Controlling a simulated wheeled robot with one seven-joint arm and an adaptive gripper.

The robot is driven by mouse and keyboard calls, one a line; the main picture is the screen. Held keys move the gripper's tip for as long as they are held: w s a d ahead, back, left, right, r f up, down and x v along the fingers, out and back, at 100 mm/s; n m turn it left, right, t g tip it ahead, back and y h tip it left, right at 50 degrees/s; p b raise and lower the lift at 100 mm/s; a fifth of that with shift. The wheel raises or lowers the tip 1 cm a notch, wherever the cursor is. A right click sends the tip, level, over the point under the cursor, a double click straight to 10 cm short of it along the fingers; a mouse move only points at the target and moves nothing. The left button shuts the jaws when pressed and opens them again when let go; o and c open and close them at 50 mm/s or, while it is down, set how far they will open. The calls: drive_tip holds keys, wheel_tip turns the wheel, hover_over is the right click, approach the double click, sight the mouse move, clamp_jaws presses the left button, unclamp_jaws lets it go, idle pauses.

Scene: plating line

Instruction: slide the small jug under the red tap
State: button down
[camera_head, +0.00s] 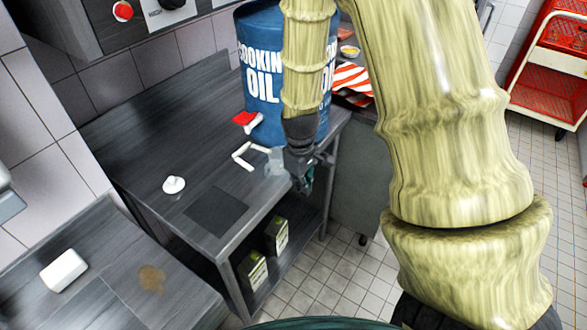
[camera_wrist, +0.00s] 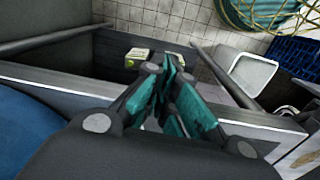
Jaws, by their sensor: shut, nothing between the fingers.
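The red tap (camera_head: 245,119) with a white spout sticks out of the left side of a blue drum marked "COOKING OIL" (camera_head: 262,75) on the dark counter. A pale, partly clear item with a white angled handle-like part (camera_head: 243,157) sits below the tap, left of my gripper; it may be the small jug, but its shape is unclear. My gripper (camera_head: 304,180) is shut and empty at the counter's front edge, pointing down, just right of that item. In the wrist view my gripper's teal finger pads (camera_wrist: 172,92) are together, and no jug shows.
A dark square patch (camera_head: 216,211) and a small white round piece (camera_head: 173,185) lie on the counter. Cartons (camera_head: 277,235) stand on the shelf below. A white block (camera_head: 64,270) is on the nearer counter. A red rack (camera_head: 550,75) stands far right; the tiled floor between is clear.

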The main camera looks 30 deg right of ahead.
sight(274, 165)
wheel_tip(274, 165, up, 10)
drive_tip(key=w+d+n, duration=0.1)
drive_tip(key=w+d, duration=0.1)
drive_tip(key=d, duration=0.1)
drive_tip(key=w+a+f+p, duration=0.2)
drive_tip(key=f+p, duration=0.3)
drive_tip(key=f, duration=0.4)
drive_tip(key=shift+w+f, duration=0.4)
drive_tip(key=shift+w, duration=0.25)
drive_tip(key=shift+a, duration=0.1)
